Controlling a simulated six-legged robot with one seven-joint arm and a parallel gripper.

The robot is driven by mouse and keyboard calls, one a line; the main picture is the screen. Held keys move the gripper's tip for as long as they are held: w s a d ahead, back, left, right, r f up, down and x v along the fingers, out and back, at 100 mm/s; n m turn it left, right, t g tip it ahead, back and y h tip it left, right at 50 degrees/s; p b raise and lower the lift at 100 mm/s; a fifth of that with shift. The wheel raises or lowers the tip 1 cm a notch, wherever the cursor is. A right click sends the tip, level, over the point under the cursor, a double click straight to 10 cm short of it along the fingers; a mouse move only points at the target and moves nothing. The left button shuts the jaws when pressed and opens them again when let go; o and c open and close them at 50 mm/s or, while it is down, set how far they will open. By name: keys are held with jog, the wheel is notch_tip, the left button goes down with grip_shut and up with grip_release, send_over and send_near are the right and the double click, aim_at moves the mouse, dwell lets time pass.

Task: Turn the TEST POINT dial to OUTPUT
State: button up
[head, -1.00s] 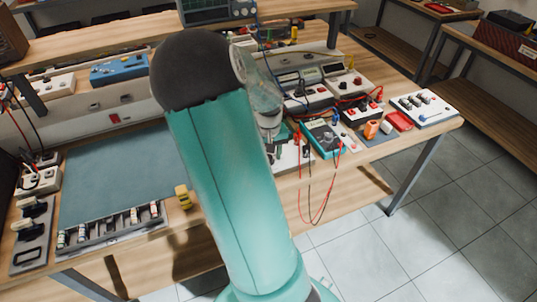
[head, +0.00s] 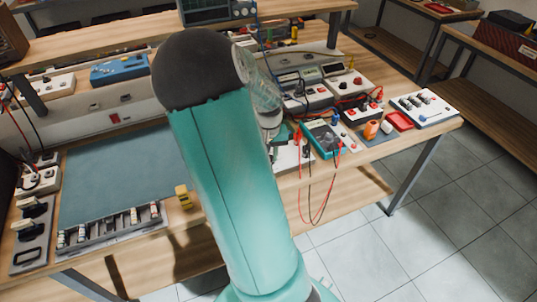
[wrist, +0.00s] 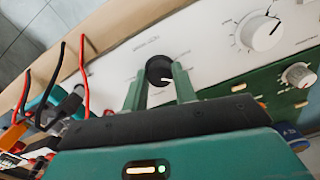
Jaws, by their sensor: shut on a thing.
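In the wrist view, a round black dial (wrist: 158,65) with a white pointer mark sits on a white panel (wrist: 112,72). Small printed lettering near it is too blurred to read, so I cannot tell which position the mark points at. My gripper (wrist: 157,78) has its two green fingers on either side of the dial, closed on it. In the head view my own arm covers the dial and the fingertips.
A larger white knob (wrist: 261,31) and a small white knob (wrist: 298,75) lie to the right of the dial. Red and black leads (wrist: 82,75) stand at the left. In the head view, a teal multimeter (head: 322,138) with hanging leads is right of my arm.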

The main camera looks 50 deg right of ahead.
jog(key=m, duration=0.6)
dwell(0.6)
jog(key=o, duration=1)
jog(key=shift+c, duration=0.2)
notch_tip(320, 180, up, 14)
